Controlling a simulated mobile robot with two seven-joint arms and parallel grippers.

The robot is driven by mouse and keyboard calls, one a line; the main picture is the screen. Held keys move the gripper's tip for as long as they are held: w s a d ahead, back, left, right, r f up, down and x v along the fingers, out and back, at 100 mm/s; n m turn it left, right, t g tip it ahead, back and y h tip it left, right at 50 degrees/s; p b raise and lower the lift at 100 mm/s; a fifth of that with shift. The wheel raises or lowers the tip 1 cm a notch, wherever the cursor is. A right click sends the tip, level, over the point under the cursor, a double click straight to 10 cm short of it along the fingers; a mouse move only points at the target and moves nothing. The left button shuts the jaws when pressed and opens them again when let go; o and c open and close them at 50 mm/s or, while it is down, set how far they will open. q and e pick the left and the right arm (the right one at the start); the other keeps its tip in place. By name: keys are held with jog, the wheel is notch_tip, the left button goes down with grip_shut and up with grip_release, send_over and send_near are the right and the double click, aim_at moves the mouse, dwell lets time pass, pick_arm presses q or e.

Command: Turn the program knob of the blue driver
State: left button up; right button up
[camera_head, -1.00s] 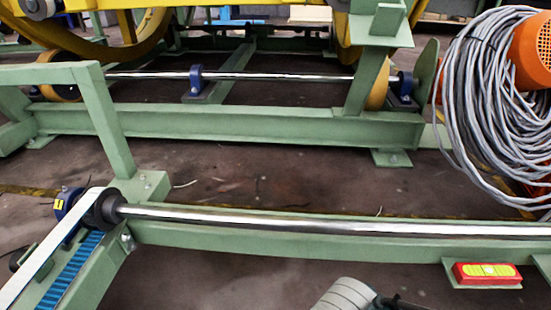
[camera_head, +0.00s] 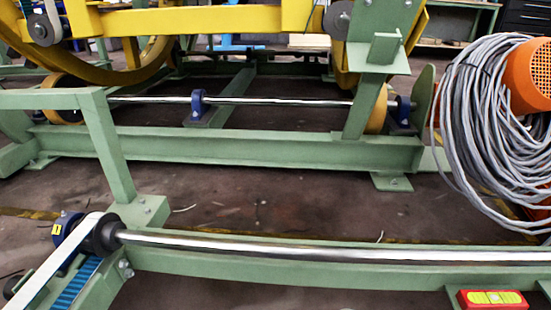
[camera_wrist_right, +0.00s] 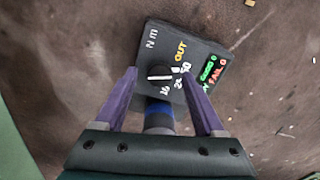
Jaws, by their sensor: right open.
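In the right wrist view a dark panel (camera_wrist_right: 203,50) shows "N m", "OUT" and several numbers in white and yellow, with a small screen (camera_wrist_right: 213,73) in green and red. A round black knob (camera_wrist_right: 159,76) sits low on the panel; its white mark lies roughly level in the picture. A blue band (camera_wrist_right: 159,115) on a round body shows below the panel, between the fingers. My right gripper (camera_wrist_right: 160,72) is open, with one purple finger on each side of the knob and nothing visibly held. Contact with the panel cannot be told. The head view shows neither gripper nor driver.
In the head view a long steel shaft (camera_head: 340,249) runs along a green frame (camera_head: 220,265). A red and yellow box (camera_head: 493,299) sits at bottom right. A grey cable coil (camera_head: 490,120) hangs by an orange motor (camera_head: 530,75). Brown floor (camera_head: 265,205) lies between the frames.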

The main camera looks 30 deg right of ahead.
notch_tip(320, 180, up, 10)
jog(key=p, duration=0.9)
jog(key=shift+f, duration=0.1)
